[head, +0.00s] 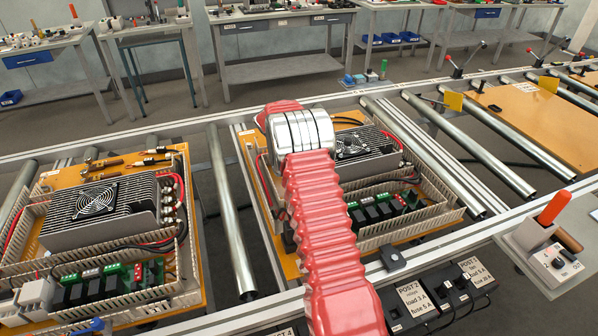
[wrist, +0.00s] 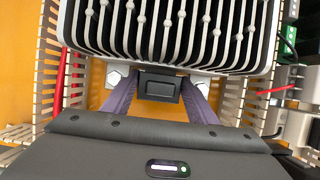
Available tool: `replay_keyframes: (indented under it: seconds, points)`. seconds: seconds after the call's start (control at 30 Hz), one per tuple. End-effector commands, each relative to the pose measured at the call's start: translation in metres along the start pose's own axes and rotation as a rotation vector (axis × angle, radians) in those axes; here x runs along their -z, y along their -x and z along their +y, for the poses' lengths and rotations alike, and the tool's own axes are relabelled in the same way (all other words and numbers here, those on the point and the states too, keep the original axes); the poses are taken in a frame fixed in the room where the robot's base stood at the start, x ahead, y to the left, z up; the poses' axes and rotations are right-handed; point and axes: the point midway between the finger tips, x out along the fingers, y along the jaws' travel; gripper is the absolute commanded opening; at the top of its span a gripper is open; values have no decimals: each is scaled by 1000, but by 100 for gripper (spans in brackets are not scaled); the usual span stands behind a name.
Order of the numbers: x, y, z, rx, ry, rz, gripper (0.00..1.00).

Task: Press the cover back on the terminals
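A small black cover (wrist: 160,86) shows in the wrist view at the base of the finned heatsink (wrist: 170,25). Bolt-like metal terminals sit on either side, one at left (wrist: 113,78) and one at right (wrist: 200,88). My gripper (wrist: 160,90) has two purple-grey fingers that reach in from below and meet the cover's left and right sides, with no clear gap. Whether the cover is fully seated cannot be told. In the head view, my red-sleeved arm hides the gripper and cover over the middle orange board (head: 290,268).
Slotted wiring ducts flank the heatsink at left (wrist: 48,60) and right (wrist: 238,90), with red wires alongside. Green-topped terminal blocks (head: 408,197) stand at the board's right. A second wired board (head: 195,290) lies at left on the roller conveyor (head: 230,215).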

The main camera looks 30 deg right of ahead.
Motion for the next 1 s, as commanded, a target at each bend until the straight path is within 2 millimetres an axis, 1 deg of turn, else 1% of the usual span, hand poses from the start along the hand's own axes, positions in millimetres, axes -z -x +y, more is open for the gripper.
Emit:
replay_keyframes:
  seconds: [0.03,0.2,0.27,0.5,0.63,0.77,0.87,1.0]
  points:
    - [0,0,0,0,0,0,56]
    - [0,0,0,0,0,0,68]
    - [0,0,0,0,0,0,71]
    - [0,1,0,0,0,0,71]
    - [0,6,0,0,0,0,71]
    - [0,20,1,-2,0,0,71]
    - [0,34,1,-2,0,0,71]
    - [0,59,1,-2,1,-1,71]
